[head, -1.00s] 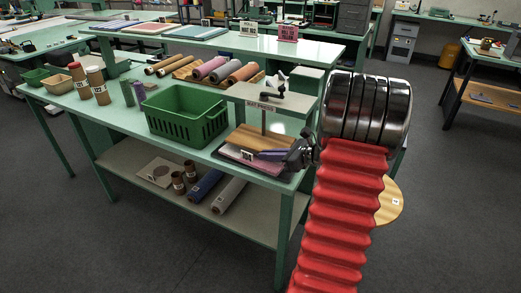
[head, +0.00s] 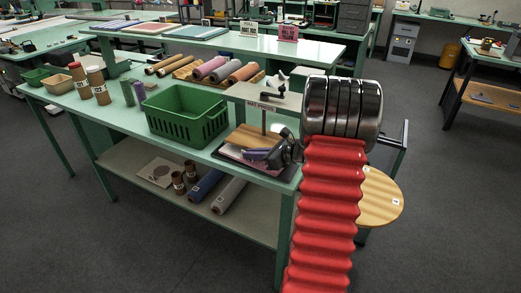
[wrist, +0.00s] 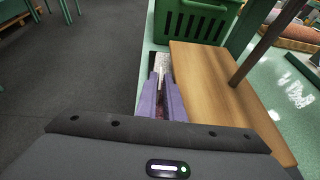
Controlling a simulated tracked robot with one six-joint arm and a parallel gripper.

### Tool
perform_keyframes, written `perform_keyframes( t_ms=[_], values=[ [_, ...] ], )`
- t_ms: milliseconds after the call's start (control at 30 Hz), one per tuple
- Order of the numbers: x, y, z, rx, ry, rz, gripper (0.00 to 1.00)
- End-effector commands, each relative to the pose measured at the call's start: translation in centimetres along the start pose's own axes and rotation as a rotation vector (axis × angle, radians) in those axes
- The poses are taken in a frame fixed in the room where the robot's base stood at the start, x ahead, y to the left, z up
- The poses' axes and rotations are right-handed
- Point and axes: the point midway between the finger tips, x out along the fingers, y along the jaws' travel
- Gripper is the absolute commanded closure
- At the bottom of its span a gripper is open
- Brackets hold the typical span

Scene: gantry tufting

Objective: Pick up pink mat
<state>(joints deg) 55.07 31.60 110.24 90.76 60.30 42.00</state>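The mat press stands at the near right corner of the green workbench, with a wooden board (head: 250,135) on its base. A flat mat (head: 236,157), dark with a pinkish edge, lies partly under this board. In the wrist view a pale piece of the mat (wrist: 163,66) shows beyond and between the fingertips. My gripper (head: 257,154) is low at the board's front right side. In the wrist view my gripper (wrist: 162,82) has its two purple fingers apart, with a narrow gap, left of the wooden board. Whether the fingers touch the mat is hidden.
A green crate (head: 187,115) stands left of the press. The press's upright post (wrist: 268,42) rises close to my gripper's right. Rolls (head: 215,68) lie on a wooden rack behind. A round wooden disc (head: 380,200) is at right.

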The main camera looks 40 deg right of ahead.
Motion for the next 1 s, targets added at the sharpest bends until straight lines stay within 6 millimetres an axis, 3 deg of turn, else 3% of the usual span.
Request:
perform_keyframes(
  t_ms=[600, 733, 1000],
  values=[
    [0.57, -0.04, -0.03, 0.000, 0.000, -0.001, 0.92],
    [0.56, -0.04, -0.03, 0.000, 0.000, -0.001, 1.00],
    [0.55, -0.05, -0.04, 0.000, 0.000, -0.001, 1.00]
  ],
)
